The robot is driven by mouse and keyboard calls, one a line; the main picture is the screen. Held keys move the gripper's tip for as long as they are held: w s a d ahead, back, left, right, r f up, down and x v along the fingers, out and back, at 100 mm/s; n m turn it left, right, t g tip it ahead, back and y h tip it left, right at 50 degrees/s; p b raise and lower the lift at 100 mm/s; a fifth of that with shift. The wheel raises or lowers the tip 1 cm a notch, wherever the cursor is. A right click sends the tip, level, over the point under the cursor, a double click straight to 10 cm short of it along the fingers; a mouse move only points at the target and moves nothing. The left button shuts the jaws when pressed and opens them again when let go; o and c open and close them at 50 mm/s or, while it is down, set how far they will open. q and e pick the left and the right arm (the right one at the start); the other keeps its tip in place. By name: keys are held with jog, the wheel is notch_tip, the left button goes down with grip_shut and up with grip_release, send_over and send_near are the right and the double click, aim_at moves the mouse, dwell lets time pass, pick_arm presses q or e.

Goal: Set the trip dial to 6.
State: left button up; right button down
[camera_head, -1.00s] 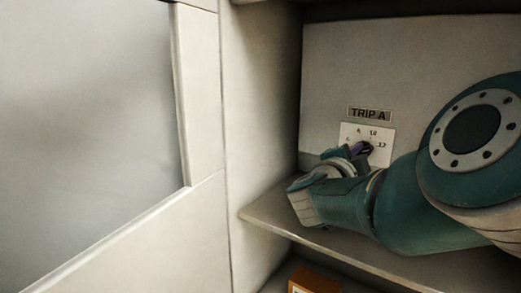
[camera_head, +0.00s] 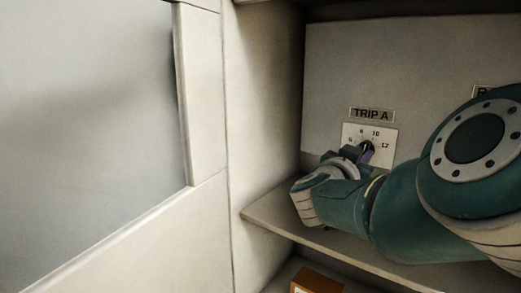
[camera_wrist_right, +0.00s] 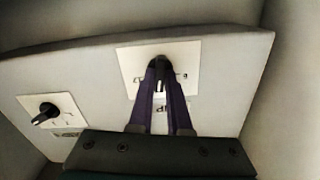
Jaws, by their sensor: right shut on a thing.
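The trip dial has a white plate (camera_head: 386,136) under the "TRIP A" label (camera_head: 371,114). The numbers 6, 8, 10 and 12 show around its upper part; the lower part is hidden by my gripper and arm. My right gripper (camera_head: 366,149) is at the dial's black knob, with its purple fingers around it. In the right wrist view, the fingers of my right gripper (camera_wrist_right: 159,74) close on the black knob (camera_wrist_right: 159,63) at the plate (camera_wrist_right: 190,60). The knob seems to point upward in the head view, but its exact reading is unclear. My left gripper is not in view.
A second dial (camera_wrist_right: 45,115) on its own plate is beside the first in the right wrist view. A shelf (camera_head: 272,214) runs below the panel. A brown box (camera_head: 318,281) is under it. A side wall (camera_head: 265,110) stands close on the left.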

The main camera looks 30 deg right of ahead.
jog(key=shift+n, duration=7.7)
jog(key=c, duration=0.9)
grip_release()
jog(key=shift+o, duration=0.2)
